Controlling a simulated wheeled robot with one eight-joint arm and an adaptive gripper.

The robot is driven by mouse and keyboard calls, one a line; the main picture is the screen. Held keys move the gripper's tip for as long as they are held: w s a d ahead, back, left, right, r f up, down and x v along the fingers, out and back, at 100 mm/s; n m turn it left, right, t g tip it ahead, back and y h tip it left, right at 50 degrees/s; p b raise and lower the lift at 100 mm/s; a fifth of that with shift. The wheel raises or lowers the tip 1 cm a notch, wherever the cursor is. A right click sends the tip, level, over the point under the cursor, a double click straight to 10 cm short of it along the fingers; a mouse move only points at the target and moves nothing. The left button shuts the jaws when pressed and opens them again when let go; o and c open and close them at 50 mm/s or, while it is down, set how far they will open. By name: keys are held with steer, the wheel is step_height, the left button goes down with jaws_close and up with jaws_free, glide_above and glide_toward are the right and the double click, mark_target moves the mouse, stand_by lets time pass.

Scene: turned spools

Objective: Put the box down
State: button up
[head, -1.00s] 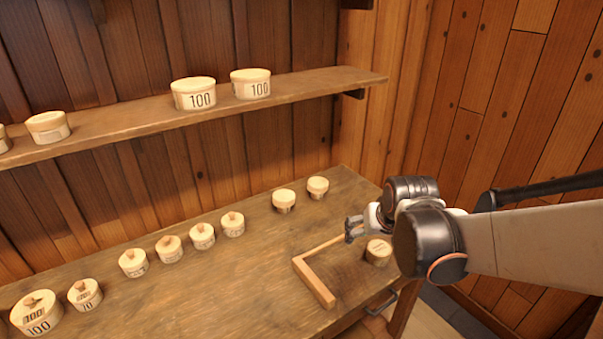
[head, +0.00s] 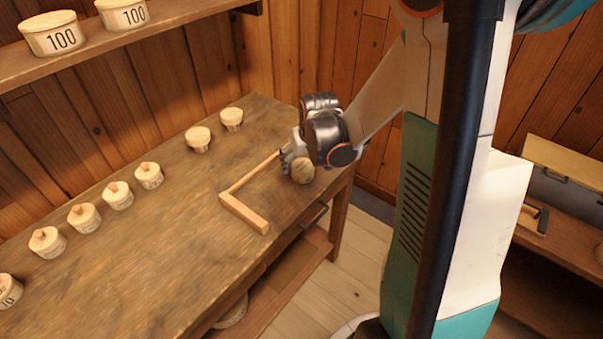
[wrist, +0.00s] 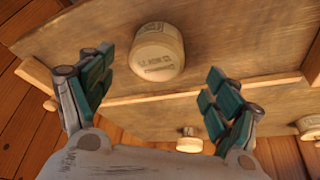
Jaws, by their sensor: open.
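A small round pale wooden box (head: 302,173) is at the far right end of the workbench, partly hidden behind my wrist in the head view. An L-shaped wooden edging (head: 243,213) lies to its left on the bench. My gripper (head: 287,160) is low over the bench beside the box. The wrist view shows its fingers (wrist: 165,82) spread wide, with the box beyond the tips and nothing held between them.
Several lidded round boxes stand in a row along the workbench (head: 150,235), two plain ones (head: 198,139) at its back. A wall shelf (head: 165,28) holds larger boxes marked 100. A drawer handle (head: 314,215) is on the bench front. Bare bench top lies left of the edging.

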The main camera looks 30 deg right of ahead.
mark_target(303, 167)
steer(key=shift+b+x, duration=1.45)
steer(key=shift+x, duration=1.75)
steer(key=shift+d+r, duration=0.15)
steer(key=shift+d, duration=0.05)
steer(key=c, duration=1.1)
steer(key=shift+c, duration=0.2)
